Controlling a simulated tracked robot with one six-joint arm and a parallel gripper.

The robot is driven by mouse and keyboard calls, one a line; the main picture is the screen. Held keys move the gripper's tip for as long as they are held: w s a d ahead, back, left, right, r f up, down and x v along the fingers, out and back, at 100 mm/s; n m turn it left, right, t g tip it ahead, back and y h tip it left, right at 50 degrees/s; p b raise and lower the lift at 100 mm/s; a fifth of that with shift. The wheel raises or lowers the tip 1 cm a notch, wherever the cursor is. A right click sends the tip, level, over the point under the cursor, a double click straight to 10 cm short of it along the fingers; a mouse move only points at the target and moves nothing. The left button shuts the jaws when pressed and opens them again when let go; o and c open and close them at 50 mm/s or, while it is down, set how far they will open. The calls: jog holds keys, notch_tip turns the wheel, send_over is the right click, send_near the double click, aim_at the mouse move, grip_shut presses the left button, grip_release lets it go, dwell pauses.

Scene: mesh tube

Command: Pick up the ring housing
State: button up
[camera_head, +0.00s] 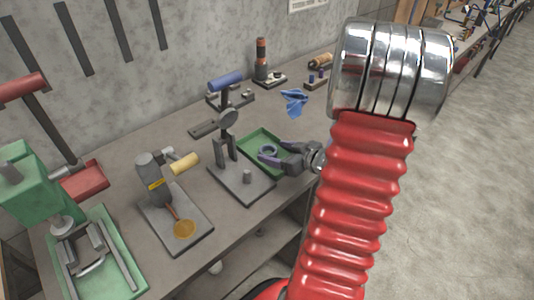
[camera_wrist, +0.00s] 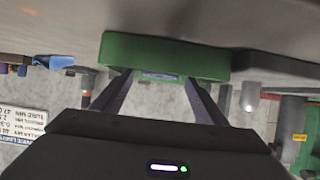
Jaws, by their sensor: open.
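The ring housing (camera_head: 267,150) is a small grey-blue ring in the shallow green tray (camera_head: 252,137) on the bench. My gripper (camera_head: 279,154) is at the right side of the tray, its fingers pointing left at the ring. In the wrist view, which looks upside down, my gripper (camera_wrist: 158,80) has its two fingers spread apart near the green tray (camera_wrist: 205,62). A small purplish-grey part (camera_wrist: 160,76), likely the ring, shows between the fingertips. I cannot tell whether either finger touches it.
A grey device with a yellow handle (camera_head: 185,163) and a green press (camera_head: 38,190) are further left. The bench's front edge runs close below the tray.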

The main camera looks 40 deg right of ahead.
jog(key=shift+x, duration=1.2)
jog(key=shift+s, duration=0.1)
jog(key=shift+c, duration=0.7)
jog(key=c, duration=1.3)
jog(key=shift+c, duration=0.2)
jog(key=shift+r, duration=0.15)
notch_tip(320, 180, up, 10)
